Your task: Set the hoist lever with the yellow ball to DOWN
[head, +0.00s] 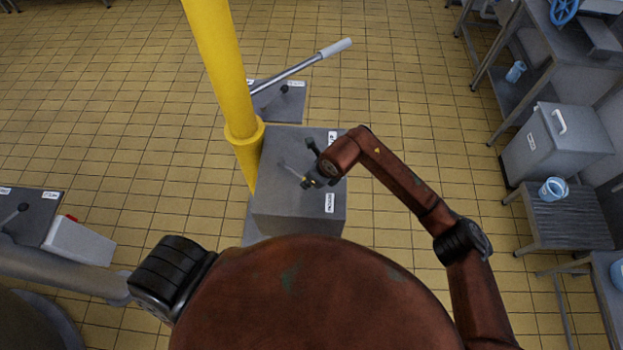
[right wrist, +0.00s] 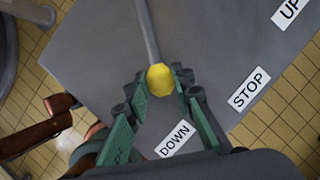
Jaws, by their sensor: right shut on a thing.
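The hoist lever is a thin grey rod (right wrist: 149,35) ending in a yellow ball (right wrist: 159,77). It stands on top of a grey box (head: 298,219); the rod also shows in the head view (head: 290,168). My right gripper (right wrist: 161,84) is shut on the yellow ball, its green fingers on either side. In the right wrist view the rod's line runs towards the DOWN label (right wrist: 174,140). The STOP label (right wrist: 249,89) and UP label (right wrist: 289,11) lie to the right. The lever's pivot is outside the right wrist view. My left gripper is not in view.
A yellow post (head: 220,70) rises close beside the box on the left. Behind it, a long lever with a pale grip (head: 335,47) slants over a grey plate. A lidded grey bin (head: 548,147) and steel tables stand at right. Tiled floor between is clear.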

